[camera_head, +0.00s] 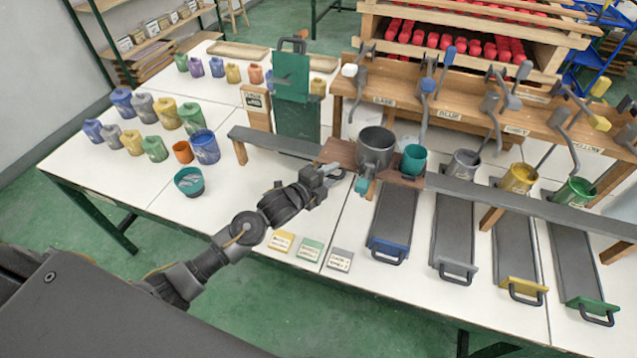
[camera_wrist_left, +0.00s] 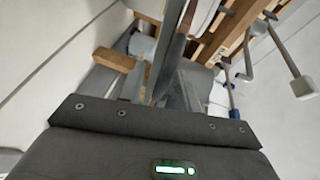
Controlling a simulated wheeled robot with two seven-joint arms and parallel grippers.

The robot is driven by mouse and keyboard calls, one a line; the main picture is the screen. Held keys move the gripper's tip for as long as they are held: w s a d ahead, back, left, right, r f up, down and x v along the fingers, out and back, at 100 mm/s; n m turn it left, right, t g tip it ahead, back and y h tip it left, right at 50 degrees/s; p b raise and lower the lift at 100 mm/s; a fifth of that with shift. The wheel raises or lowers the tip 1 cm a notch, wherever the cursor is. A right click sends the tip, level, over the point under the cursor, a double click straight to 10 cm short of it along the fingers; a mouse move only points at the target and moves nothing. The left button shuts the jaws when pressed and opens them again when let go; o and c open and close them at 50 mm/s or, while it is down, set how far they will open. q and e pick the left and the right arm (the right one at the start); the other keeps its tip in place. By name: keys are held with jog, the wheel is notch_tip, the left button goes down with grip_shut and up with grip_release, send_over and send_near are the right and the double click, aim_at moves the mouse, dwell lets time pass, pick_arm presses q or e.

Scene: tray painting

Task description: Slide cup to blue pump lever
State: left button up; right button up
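A dark grey cup (camera_head: 375,146) stands upright on a brown wooden slide block (camera_head: 337,152) on the long grey rail, with a small teal cup (camera_head: 413,158) beside it on the right. The blue pump lever (camera_head: 428,86) has blue ends and hangs behind and to the right of the cups, near the "BLUE" label. My left gripper (camera_head: 333,176) is low in front of the block, left of a teal handle (camera_head: 362,186). In the left wrist view, grey finger parts (camera_wrist_left: 172,75) show, but their gap is unclear. My right gripper is out of view.
A white-ended lever (camera_head: 349,71) hangs behind the cup. Other small cups (camera_head: 466,163) stand right along the rail (camera_head: 540,207). Dark sloping trays (camera_head: 396,218) lie in front.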

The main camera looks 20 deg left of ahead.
pick_arm(q)
jog(key=b+v, duration=0.1)
jog(key=v, duration=0.8)
jog(key=shift+s+b, duration=0.15)
jog(key=shift+b, duration=0.2)
